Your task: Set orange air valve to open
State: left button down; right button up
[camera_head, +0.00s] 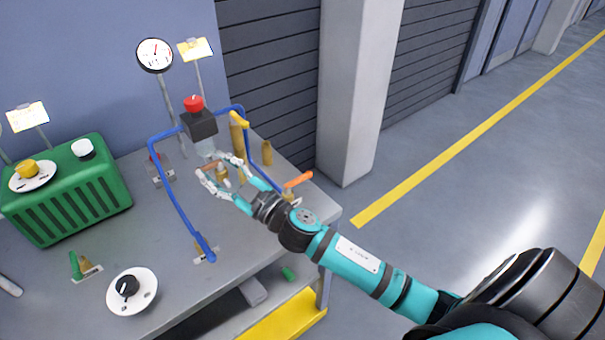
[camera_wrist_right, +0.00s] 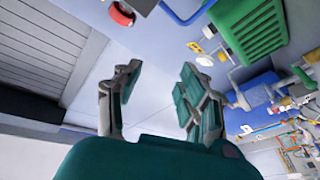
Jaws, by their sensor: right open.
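The orange air valve handle (camera_head: 298,180) is at the right end of the bench, a short lever tilted up to the right. Its fitting is partly hidden behind my right wrist. My right gripper (camera_head: 216,172) is over the bench, left of the orange handle and apart from it. Its fingers are spread and point toward the brass fittings in the middle of the rig. In the right wrist view the open fingers (camera_wrist_right: 158,85) hold nothing. I cannot make out the orange handle there. My left gripper is not in view.
Blue pipes (camera_head: 172,190) frame a dark block with a red knob (camera_head: 193,103). A yellow lever (camera_head: 239,119) and brass cylinders (camera_head: 267,152) stand near the gripper. A green box (camera_head: 70,190), black dial (camera_head: 130,290) and green lever (camera_head: 75,265) are left. The floor at right is clear.

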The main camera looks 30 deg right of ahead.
jog(key=a+r+n+g+y, duration=0.55)
jog(key=n+y, duration=0.25)
jog(key=n, duration=0.2)
jog(key=g+h, duration=1.2)
jog(key=h, duration=0.3)
send_near(303, 176)
jog(key=shift+t, duration=0.25)
jog(key=f+p, duration=0.1)
jog(key=f, duration=0.2)
jog(key=w+f+p, duration=0.1)
jog(key=f, duration=0.2)
jog(key=f+p, duration=0.1)
jog(key=f, duration=0.2)
jog(key=shift+w, duration=0.15)
jog(key=shift+c, duration=0.3)
jog(key=shift+r+m, duration=0.1)
jog(key=shift+m, duration=0.2)
grip_shut()
